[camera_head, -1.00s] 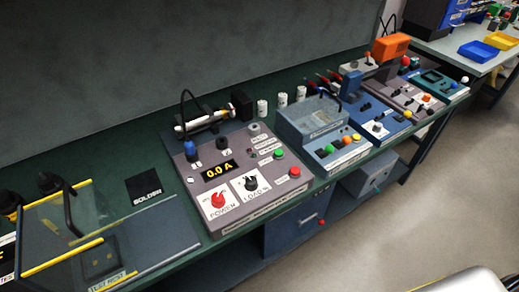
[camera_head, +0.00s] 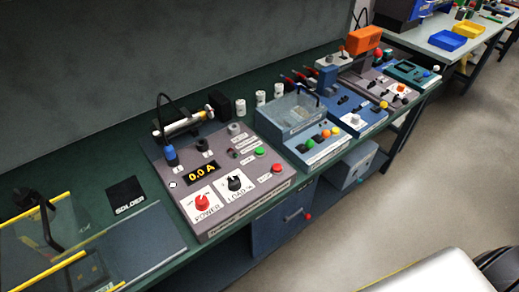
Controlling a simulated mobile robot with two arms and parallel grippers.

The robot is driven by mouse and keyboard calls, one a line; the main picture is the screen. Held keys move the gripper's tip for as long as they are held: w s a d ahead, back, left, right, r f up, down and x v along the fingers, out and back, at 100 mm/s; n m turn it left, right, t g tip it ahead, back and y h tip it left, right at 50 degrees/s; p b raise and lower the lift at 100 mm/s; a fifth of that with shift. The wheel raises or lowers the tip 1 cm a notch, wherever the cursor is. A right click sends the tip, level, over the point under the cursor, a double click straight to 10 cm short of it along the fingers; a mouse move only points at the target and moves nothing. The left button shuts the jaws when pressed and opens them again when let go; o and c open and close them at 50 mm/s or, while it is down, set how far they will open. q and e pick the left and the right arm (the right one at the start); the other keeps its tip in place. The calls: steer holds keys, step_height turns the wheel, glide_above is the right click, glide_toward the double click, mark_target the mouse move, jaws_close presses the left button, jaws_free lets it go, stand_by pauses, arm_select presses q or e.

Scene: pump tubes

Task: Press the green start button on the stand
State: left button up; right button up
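A grey sloped stand (camera_head: 228,219) sits on the green bench left of centre. It has a yellow "0.0 A" display (camera_head: 202,172), a red POWER knob (camera_head: 201,203) and a black LOAD knob (camera_head: 236,184). A round green button (camera_head: 259,151) is on its right side, with a red button (camera_head: 276,168) in front of it. The small labels beside these buttons are too blurred to read. Neither of my grippers shows in the head view.
A blue station with a clear cover (camera_head: 303,112) stands right beside the grey stand. More consoles and an orange block (camera_head: 361,40) follow along the bench. A clear, yellow-edged cover (camera_head: 45,240) is at front left. The floor (camera_head: 400,190) in front is open.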

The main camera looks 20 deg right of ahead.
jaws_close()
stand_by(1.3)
